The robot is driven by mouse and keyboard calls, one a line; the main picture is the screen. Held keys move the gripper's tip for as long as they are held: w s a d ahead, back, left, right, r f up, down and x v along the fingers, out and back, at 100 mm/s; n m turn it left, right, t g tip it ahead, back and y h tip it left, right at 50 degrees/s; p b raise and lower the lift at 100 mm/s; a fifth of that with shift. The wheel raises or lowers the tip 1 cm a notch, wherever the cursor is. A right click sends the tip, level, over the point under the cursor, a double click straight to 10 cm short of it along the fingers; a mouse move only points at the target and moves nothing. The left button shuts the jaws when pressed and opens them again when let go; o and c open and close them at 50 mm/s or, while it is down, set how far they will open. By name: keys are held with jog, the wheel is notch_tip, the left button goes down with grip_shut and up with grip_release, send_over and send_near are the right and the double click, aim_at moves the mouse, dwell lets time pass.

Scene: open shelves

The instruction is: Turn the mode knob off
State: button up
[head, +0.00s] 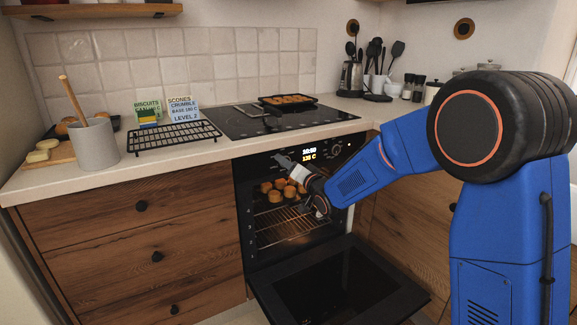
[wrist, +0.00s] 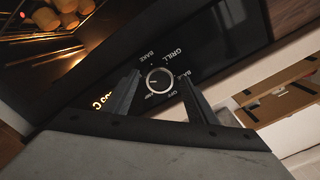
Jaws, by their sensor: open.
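The mode knob (wrist: 159,81) is a small round knob with a pale rim on the black oven panel (wrist: 215,45). In the wrist view it sits between the two fingers of my gripper (wrist: 159,76), and labels including GRILL, BAKE, OFF and LAMP surround it upside down. My gripper is open, with one finger on each side of the knob; I cannot tell whether they touch it. Which label the knob points to is too small to read surely. In the head view my gripper (head: 283,160) is in front of the panel, left of the lit display (head: 309,154), and hides the knob.
The oven door (head: 340,285) hangs open below my arm. Baked pieces (head: 280,190) sit on a rack inside the lit oven. The counter above holds a cooling rack (head: 172,137), recipe cards (head: 182,110) and a tray (head: 287,100) on the hob.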

jog(key=shift+c, duration=0.7)
jog(key=c, duration=0.9)
jog(key=shift+c, duration=0.2)
jog(key=shift+n, duration=0.4)
jog(key=n, duration=2.3)
